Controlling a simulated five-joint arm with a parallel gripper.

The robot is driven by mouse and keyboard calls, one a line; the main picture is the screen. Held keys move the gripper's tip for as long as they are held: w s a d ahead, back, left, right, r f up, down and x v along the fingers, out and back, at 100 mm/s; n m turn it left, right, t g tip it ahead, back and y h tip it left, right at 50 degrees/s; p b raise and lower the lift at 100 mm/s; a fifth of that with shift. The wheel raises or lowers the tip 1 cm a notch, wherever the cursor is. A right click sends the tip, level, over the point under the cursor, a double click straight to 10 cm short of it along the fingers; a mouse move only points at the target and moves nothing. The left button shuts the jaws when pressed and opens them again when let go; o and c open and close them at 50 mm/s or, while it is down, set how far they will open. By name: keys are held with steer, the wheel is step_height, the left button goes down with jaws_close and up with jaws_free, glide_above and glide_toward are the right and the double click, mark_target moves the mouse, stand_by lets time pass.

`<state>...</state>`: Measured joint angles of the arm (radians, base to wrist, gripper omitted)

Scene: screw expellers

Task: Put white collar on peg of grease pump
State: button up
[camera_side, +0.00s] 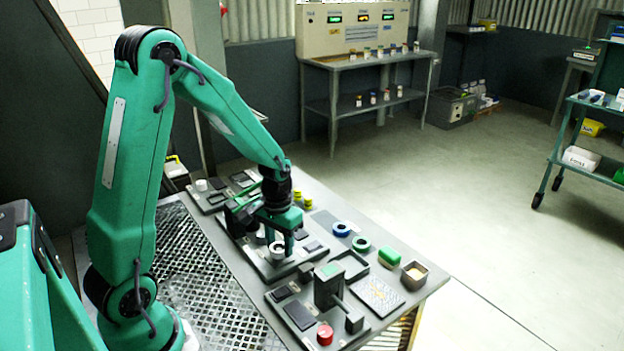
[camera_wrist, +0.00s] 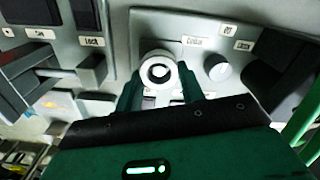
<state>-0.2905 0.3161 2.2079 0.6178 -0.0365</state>
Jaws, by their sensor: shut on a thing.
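The white collar (camera_side: 277,250) is low over the grey panel (camera_side: 262,265) in the side view, between the fingers of my gripper (camera_side: 283,240). In the wrist view the collar (camera_wrist: 150,82) is a white ring seen from above, with the green fingertips of my gripper (camera_wrist: 160,85) on its left and right. A dark ring and a pale centre show inside its hole. I cannot tell whether the collar is around a peg or only above one. The grease pump's peg is not clearly visible.
A grey knob (camera_wrist: 216,67) stands right of the collar, near small labels. Dark blocks stand on both sides.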

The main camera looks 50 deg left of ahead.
steer(key=shift+f, duration=0.55)
stand_by(0.9)
steer(key=o, duration=1.5)
steer(key=shift+r, duration=0.2)
steer(key=shift+r, duration=4.3)
steer(key=shift+r, duration=0.1)
